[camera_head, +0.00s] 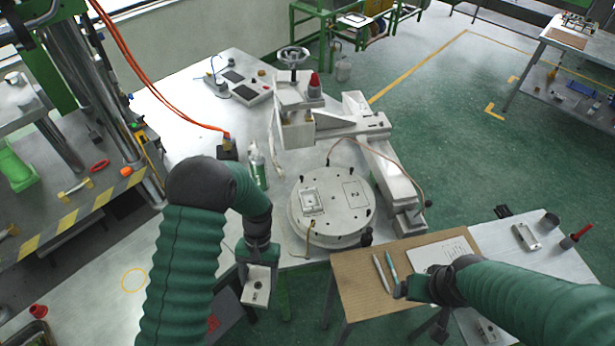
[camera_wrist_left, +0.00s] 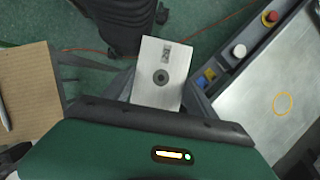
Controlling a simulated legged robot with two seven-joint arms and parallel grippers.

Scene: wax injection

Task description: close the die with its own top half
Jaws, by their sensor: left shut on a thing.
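My left gripper (camera_head: 257,268) points down in front of the white machine. It is shut on a pale metal block, the die's top half (camera_head: 257,290), which has a dark round hole in its face. In the left wrist view the block (camera_wrist_left: 150,95) sits between the fingers, with a small marking above the hole. The open die half (camera_head: 311,201), a small rectangular piece with a recess, lies on the round plate (camera_head: 345,222), up and right of the held block and apart from it. My right gripper (camera_head: 402,290) is low over the brown mat; its fingers are too small to read.
The brown mat (camera_head: 350,268) carries two pens (camera_head: 382,272) and a paper sheet.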

